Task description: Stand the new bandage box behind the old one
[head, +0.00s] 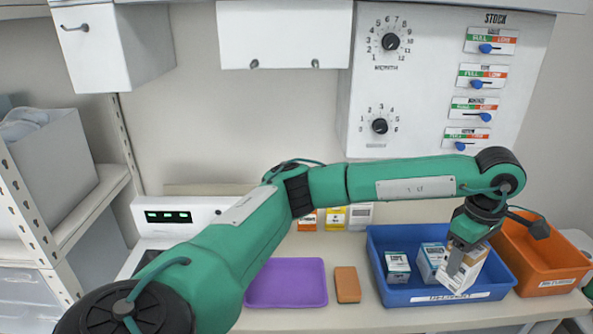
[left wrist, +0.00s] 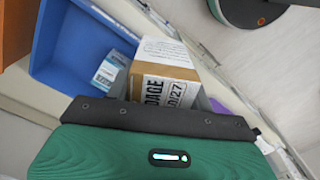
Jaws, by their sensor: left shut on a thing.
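My left gripper (head: 460,258) is shut on a bandage box (head: 473,268), white with an orange-brown band, at the right part of the blue tray (head: 376,262). The box looks tilted in the head view; whether it touches the tray floor I cannot tell. In the left wrist view the held box (left wrist: 168,88) shows "...DAGE" and "10/27". Against the back wall stand an orange-and-white box (head: 307,220), a yellow box (head: 334,218) and a pale grey box (head: 360,216), partly hidden by my arm. Their print is too small to tell which is the old bandage box.
Two other boxes stand in the blue tray: a tape box (head: 397,267) and a blue-and-white box (head: 430,262). An orange bin (head: 541,281) is at the right. A purple tray (head: 288,284) and brown block (head: 347,284) lie left of the blue tray. Cabinets hang above.

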